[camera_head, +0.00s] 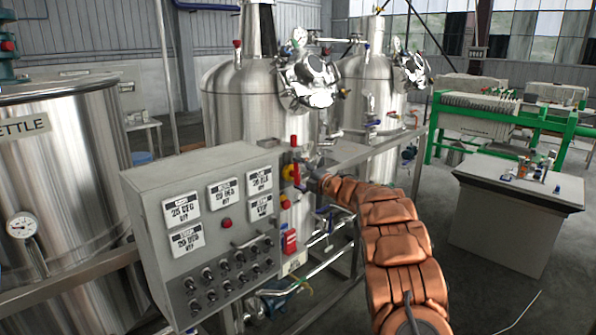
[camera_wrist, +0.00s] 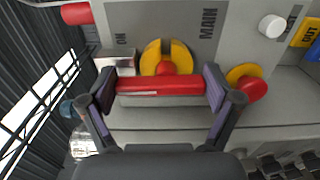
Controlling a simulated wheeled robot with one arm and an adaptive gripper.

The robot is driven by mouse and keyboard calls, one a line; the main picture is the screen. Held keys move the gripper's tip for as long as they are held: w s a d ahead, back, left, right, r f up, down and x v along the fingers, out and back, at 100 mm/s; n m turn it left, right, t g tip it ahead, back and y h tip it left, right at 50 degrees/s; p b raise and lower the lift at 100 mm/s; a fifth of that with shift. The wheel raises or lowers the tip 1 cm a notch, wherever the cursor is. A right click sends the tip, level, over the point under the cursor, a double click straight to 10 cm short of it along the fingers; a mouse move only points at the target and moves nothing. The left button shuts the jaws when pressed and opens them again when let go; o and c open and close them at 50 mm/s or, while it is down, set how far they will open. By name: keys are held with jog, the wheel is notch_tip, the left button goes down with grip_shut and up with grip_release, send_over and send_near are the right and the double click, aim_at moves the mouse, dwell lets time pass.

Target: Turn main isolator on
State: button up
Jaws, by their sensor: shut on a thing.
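The main isolator is a yellow disc (camera_wrist: 178,52) with a red bar handle (camera_wrist: 160,84), on a grey panel face with "MAIN" and "ON" lettering. In the wrist view the handle lies across the picture, on the near side of the disc. My gripper (camera_wrist: 161,88) has one dark pad at each end of the handle and is shut on it. In the head view the red handle (camera_head: 295,158) stands upright at the right side of the grey control cabinet (camera_head: 150,215). My gripper (camera_head: 316,180) is beside it, its fingers mostly hidden.
A red button on a yellow collar (camera_wrist: 251,87) sits close right of my gripper in the wrist view, with a white knob (camera_wrist: 271,26) beyond. Steel tanks (camera_head: 235,105) and pipes stand behind the cabinet. A white-topped bench (camera_head: 520,185) is at right; open floor lies before it.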

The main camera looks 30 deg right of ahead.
dwell(0.5)
jog(key=o, duration=0.9)
jog(key=v, duration=1.2)
